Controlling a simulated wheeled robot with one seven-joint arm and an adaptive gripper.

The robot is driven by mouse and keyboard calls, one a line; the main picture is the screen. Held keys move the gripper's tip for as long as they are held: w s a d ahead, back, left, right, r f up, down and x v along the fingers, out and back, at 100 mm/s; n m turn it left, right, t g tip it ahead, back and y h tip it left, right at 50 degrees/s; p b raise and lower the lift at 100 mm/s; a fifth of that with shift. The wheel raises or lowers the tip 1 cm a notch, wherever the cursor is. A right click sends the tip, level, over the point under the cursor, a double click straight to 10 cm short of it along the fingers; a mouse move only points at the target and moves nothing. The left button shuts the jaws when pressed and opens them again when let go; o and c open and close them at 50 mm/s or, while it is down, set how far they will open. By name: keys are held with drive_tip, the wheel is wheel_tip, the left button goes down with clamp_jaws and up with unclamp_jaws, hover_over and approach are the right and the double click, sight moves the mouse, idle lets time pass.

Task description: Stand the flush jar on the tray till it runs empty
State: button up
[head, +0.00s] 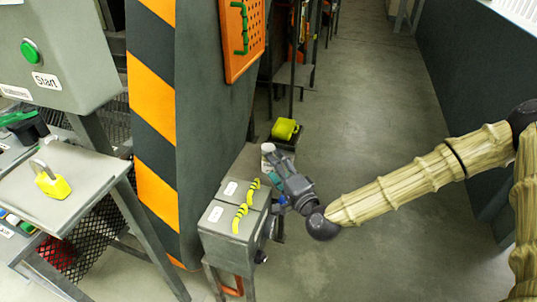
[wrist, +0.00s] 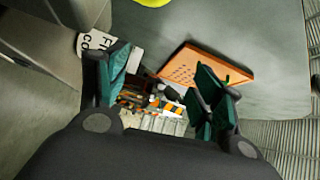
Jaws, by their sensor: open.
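A small white-topped jar (head: 268,148), probably the flush jar, stands beyond the grey machine box, close to the fingertips of my gripper (head: 272,167). My gripper is open. In the wrist view its teal-padded fingers (wrist: 165,85) are spread, with no object clearly held between them. A white label (wrist: 97,43) with partly hidden black lettering shows beside the left finger; I cannot tell what it is on. I cannot clearly make out the tray; a grey ledge (head: 245,166) lies beside the jar, partly hidden by my gripper.
A striped panel (head: 155,120) and an orange perforated board (head: 242,40) stand left. A yellow object (head: 285,129) is behind the jar. A yellow padlock (head: 52,184) lies far left. The aisle floor (head: 365,120) is clear.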

sight(268, 147)
drive_tip(key=shift+w+a+f+m+t+h+b, duration=0.2)
drive_tip(key=shift+w+a+f+m+h, duration=0.35)
drive_tip(key=shift+w+m, duration=2.3)
drive_tip(key=shift+w+a+f+m+t+h+b, duration=0.2)
drive_tip(key=shift+w+m+h, duration=0.7)
drive_tip(key=shift+m, duration=3.5)
drive_tip(key=shift+w+a+f+m+t+h+b, duration=0.15)
drive_tip(key=shift+w+a+f+m+h, duration=0.35)
drive_tip(key=shift+w+m, duration=2.45)
drive_tip(key=shift+s+a+m, duration=0.1)
drive_tip(key=shift+s+m, duration=0.6)
drive_tip(key=shift+s, duration=0.05)
drive_tip(key=shift+c, duration=0.4)
drive_tip(key=shift+r, duration=0.1)
clamp_jaws()
